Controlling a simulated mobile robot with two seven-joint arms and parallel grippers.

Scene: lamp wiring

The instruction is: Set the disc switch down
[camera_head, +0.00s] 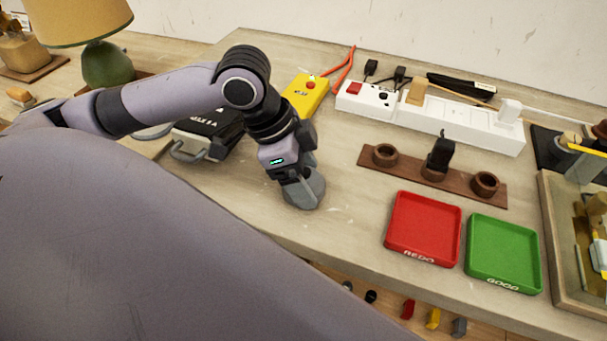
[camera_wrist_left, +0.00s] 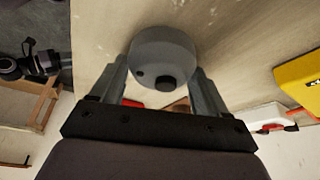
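The disc switch (camera_wrist_left: 165,52) is a round grey disc with a black button on its face. In the left wrist view it sits between the two fingers of my left gripper (camera_wrist_left: 160,78), which touch its sides. In the head view the grey disc (camera_head: 304,190) shows at the fingertips of my left gripper (camera_head: 298,180), low over the bare wooden table (camera_head: 300,232). I cannot tell whether its underside touches the table. My right gripper is not in view.
A red tray (camera_head: 423,229) and a green tray (camera_head: 503,254) lie to the right. Behind them are a wooden holder (camera_head: 408,168) with cups and a white power strip (camera_head: 440,120). A yellow box (camera_head: 304,96) stands behind the gripper. Table around the disc is clear.

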